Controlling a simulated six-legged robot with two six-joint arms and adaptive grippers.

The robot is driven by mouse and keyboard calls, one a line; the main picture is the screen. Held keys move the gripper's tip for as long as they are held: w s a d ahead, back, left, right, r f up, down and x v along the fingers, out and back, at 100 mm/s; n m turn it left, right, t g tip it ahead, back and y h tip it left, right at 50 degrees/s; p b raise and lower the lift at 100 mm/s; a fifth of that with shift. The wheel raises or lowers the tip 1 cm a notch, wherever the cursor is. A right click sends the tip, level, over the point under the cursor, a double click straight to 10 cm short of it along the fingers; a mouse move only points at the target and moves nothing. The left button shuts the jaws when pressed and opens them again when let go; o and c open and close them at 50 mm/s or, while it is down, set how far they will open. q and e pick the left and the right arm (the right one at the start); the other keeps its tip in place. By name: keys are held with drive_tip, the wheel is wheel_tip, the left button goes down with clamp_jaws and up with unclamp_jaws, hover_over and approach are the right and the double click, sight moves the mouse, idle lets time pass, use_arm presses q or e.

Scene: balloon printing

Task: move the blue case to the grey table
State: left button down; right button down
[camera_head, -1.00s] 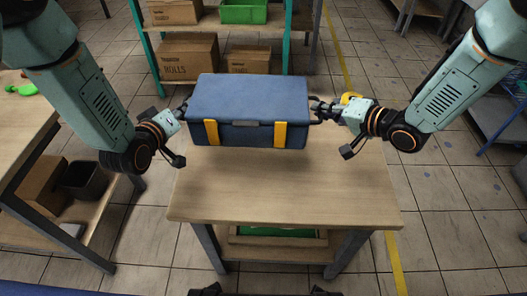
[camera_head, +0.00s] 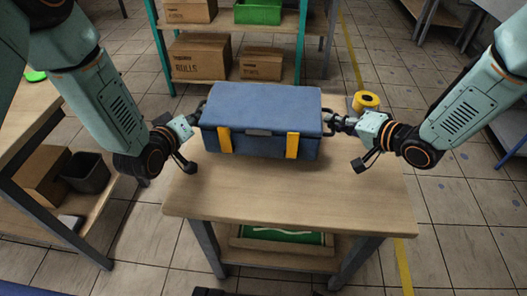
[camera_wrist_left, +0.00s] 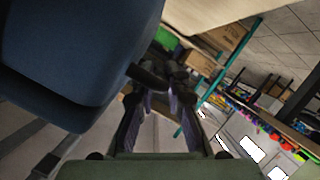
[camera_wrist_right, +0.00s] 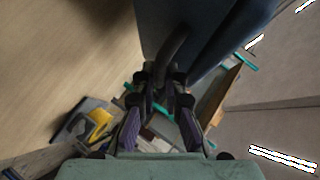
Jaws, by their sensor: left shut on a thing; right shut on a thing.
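The blue case (camera_head: 262,105) with two yellow latches is upright at the back part of a wood-topped table (camera_head: 290,200). I cannot tell whether its base touches the top. My left gripper (camera_head: 196,118) is shut on the handle at its left end, and my right gripper (camera_head: 333,121) is shut on the handle at its right end. In the left wrist view the case (camera_wrist_left: 75,50) fills the upper left, with a dark handle at the fingers. In the right wrist view a dark handle (camera_wrist_right: 173,48) runs between the fingers. No table is clearly the grey one.
A yellow tape roll (camera_head: 366,100) sits near the table's back right. A teal-framed shelf (camera_head: 300,70) with cardboard boxes (camera_head: 200,60) and a green bin (camera_head: 257,12) stands behind. Another wooden table (camera_head: 25,120) is at left. The front tabletop is clear, with tiled floor around.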

use_arm(q)
drive_tip(key=shift+d+r, duration=0.2)
drive_tip(key=shift+r, duration=0.05)
use_arm(e)
drive_tip(key=shift+a+r, duration=0.15)
